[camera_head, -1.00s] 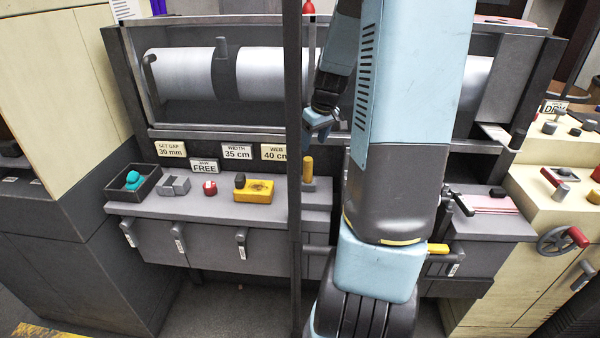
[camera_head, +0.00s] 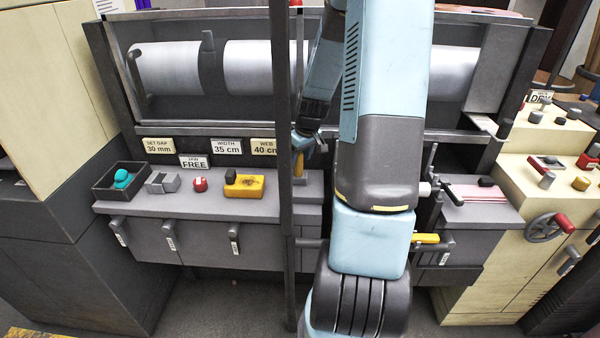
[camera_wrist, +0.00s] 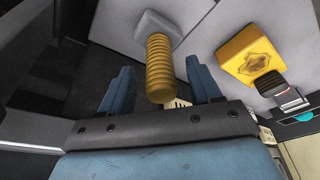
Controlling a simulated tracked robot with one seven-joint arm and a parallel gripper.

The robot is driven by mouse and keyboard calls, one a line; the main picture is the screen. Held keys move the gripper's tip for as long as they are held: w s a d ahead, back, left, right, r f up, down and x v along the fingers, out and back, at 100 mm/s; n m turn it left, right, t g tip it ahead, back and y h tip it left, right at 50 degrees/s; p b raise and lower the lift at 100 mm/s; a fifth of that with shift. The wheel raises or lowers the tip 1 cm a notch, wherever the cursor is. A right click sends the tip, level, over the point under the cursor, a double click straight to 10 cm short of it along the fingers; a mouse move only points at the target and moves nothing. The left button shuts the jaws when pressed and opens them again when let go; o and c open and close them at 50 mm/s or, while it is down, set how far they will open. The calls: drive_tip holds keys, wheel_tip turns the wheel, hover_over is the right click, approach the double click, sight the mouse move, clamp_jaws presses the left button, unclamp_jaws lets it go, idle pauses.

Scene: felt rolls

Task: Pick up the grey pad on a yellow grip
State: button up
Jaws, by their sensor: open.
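The grey pad (camera_wrist: 160,27) on a ribbed yellow grip (camera_wrist: 160,68) shows in the wrist view, with the grip pointing toward my gripper. My gripper (camera_wrist: 160,88) is open, with one blue finger on each side of the yellow grip and visible gaps between. In the head view the yellow grip (camera_head: 298,165) stands on the grey bench, partly behind a dark upright post. My gripper (camera_head: 303,145) is just above it there, also partly hidden by the post. The pad itself shows only a little beneath the grip in that view.
A yellow block with a dark knob (camera_head: 244,186) lies left of the grip. A red-and-white button (camera_head: 200,185), a grey block (camera_head: 163,182) and a dark tray (camera_head: 120,180) with teal balls line the bench (camera_head: 190,207). The dark post (camera_head: 286,220) stands close in front.

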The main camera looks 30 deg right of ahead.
sight(298, 164)
drive_tip(key=shift+x, duration=1.85)
drive_tip(key=shift+s, duration=0.1)
drive_tip(key=c, duration=1.1)
wheel_tip(298, 164, up, 10)
drive_tip(key=shift+r, duration=0.1)
drive_tip(key=shift+c, duration=0.3)
